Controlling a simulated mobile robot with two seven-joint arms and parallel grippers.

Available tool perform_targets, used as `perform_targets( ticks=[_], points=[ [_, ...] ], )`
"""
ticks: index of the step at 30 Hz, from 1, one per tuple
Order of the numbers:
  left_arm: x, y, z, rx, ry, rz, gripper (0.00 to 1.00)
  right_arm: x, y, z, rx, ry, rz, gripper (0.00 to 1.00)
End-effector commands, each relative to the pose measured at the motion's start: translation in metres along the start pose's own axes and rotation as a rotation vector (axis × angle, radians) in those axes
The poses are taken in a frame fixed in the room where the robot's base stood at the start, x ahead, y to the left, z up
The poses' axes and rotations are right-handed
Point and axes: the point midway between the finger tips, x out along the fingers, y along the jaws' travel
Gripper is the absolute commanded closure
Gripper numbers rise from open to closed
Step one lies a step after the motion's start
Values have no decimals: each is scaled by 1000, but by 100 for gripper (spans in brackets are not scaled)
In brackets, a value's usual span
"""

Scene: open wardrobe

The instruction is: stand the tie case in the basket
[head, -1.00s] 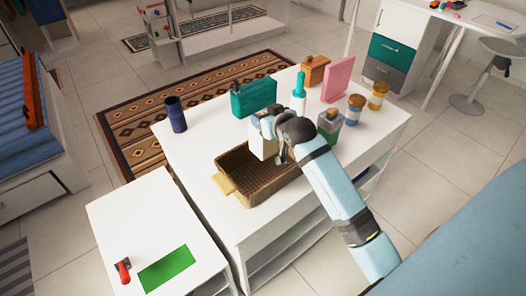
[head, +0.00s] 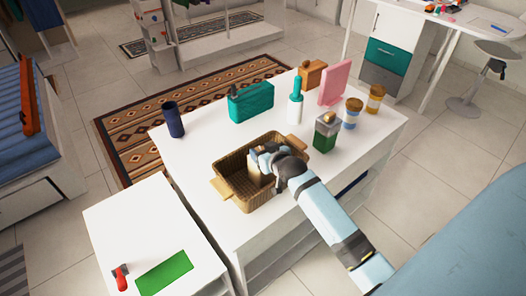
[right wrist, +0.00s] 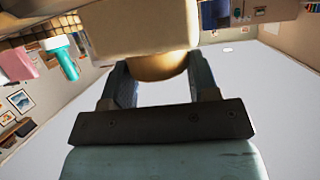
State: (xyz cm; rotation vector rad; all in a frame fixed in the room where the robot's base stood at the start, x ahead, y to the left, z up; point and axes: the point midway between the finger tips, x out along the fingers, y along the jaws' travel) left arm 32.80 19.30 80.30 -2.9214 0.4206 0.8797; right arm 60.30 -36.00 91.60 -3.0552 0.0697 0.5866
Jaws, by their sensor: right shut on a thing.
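The brown wicker basket (head: 256,203) with light wooden handles stands on the white table. My right gripper (head: 262,158) is over the basket and shut on a cream case, which I take to be the tie case (head: 254,174). In the head view the case points down inside the basket walls, roughly upright. The gripper and the basket hide part of it, and I cannot tell whether it touches the bottom. In the right wrist view the case (right wrist: 140,30) lies between the fingers (right wrist: 160,85), with a rounded tan end. My left gripper is out of view.
A dark blue cup (head: 174,119) stands far left.

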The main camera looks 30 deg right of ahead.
Motion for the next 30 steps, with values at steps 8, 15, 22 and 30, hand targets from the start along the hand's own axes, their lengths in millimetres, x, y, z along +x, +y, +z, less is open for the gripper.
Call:
perform_targets(
  ticks=[8, 15, 22, 30],
  points=[
    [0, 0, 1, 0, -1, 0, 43, 1, 0, 2, 0, -1, 0, 20],
    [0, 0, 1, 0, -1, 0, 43, 1, 0, 2, 0, 0, 0, 20],
    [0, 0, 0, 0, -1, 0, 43, -17, 0, 0, -1, 0, 0, 20],
    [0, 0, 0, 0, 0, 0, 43, -76, 0, 0, 0, -1, 0, 20]
  ],
)
